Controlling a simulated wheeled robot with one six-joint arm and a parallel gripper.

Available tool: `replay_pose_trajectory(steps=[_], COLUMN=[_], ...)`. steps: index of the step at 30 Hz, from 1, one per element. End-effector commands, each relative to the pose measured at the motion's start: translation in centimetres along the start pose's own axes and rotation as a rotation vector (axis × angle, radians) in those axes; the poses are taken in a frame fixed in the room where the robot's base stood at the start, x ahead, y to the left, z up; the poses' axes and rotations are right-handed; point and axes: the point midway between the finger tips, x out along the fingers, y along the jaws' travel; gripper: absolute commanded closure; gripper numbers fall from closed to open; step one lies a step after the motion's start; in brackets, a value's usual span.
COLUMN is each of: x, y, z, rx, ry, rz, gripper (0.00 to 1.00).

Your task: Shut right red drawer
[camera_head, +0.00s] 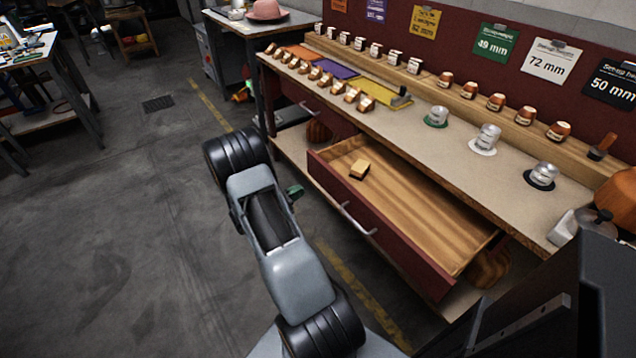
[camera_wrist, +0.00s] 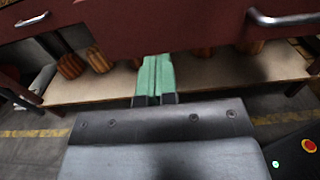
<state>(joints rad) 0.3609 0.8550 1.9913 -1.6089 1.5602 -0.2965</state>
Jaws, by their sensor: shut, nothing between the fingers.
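The right red drawer (camera_head: 405,248) is pulled well out from under the workbench in the head view. Its wooden inside shows, with a small tan block (camera_head: 359,169) in it. A metal handle (camera_head: 357,220) is on its red front. My gripper (camera_head: 293,192) is left of the drawer front, partly hidden behind my arm. In the wrist view its green fingers (camera_wrist: 153,78) are together and empty, pointing toward a red front (camera_wrist: 190,20). A handle (camera_wrist: 285,19) shows at the right there and another (camera_wrist: 32,19) at the left. I cannot tell whether the fingertips touch the front.
The workbench top (camera_head: 400,118) carries rows of small labelled pieces and several metal weights. The left drawer (camera_head: 320,112) is shut. A lower shelf (camera_wrist: 230,72) holds rounded wooden pieces. The floor (camera_head: 120,220) left of my arm is clear.

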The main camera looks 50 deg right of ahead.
Motion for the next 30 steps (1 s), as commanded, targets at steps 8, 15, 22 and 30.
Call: replay_pose_trajectory(steps=[8, 15, 22, 30], x=[5.0, 7.4, 8.1, 8.1], y=[-0.1, 0.0, 0.0, 0.0], z=[0.0, 0.0, 0.0, 0.0], rx=[0.002, 0.002, 0.001, 0.001], ry=[0.0, 0.001, 0.001, 0.001], rz=[-0.004, -0.002, -0.001, 0.0], gripper=[1.0, 1.0, 1.0, 1.0])
